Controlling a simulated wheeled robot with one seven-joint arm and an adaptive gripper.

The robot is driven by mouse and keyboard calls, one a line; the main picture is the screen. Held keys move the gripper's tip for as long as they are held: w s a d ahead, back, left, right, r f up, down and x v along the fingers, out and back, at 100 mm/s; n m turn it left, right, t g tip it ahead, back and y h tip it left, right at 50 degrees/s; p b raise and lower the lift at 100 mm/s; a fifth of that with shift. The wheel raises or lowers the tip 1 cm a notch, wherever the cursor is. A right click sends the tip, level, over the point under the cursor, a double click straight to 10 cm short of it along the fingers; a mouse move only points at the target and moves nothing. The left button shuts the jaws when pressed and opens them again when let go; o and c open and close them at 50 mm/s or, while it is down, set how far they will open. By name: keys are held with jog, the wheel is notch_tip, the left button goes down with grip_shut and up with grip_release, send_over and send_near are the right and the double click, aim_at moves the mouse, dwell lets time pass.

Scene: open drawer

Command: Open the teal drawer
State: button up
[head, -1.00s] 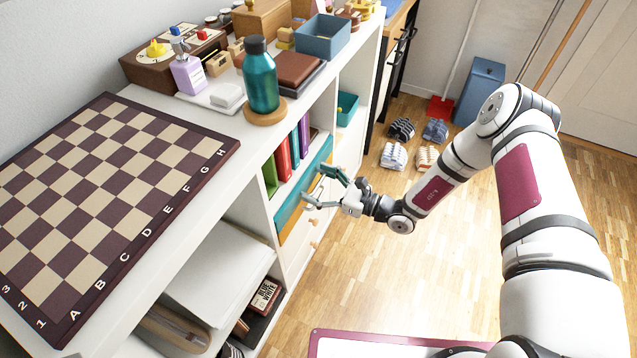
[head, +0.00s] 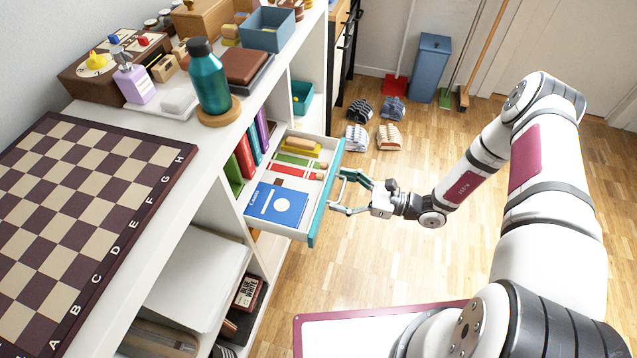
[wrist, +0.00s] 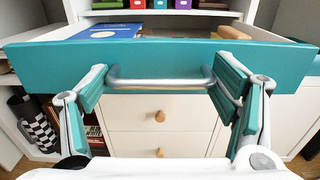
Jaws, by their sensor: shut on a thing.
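The teal drawer (head: 326,196) stands pulled out from the white shelf unit, with its inside open to view. Its teal front fills the width of the wrist view (wrist: 160,58). A silver bar handle (wrist: 160,83) runs across that front. My gripper (head: 341,192) is at the front of the drawer, shut on the handle. In the wrist view its teal-padded fingers (wrist: 163,82) sit at the two ends of the bar. In the drawer lie a blue box or book (head: 276,203) and several red, green and yellow items.
A chessboard (head: 85,200), a teal bottle (head: 209,80) and boxes stand on the shelf top. Below the drawer are white drawers with wooden knobs (wrist: 160,116). Slippers (head: 375,125) lie on the floor beyond. The wooden floor right of the drawer is clear.

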jog(key=shift+w+v, duration=0.2)
jog(key=shift+v, duration=0.9)
jog(key=shift+w+v, duration=0.2)
jog(key=shift+v, duration=0.95)
jog(key=shift+d+r, duration=0.15)
jog(key=o, duration=1.4)
jog(key=shift+o, duration=0.2)
jog(key=v, duration=1.2)
jog(key=shift+s, duration=0.3)
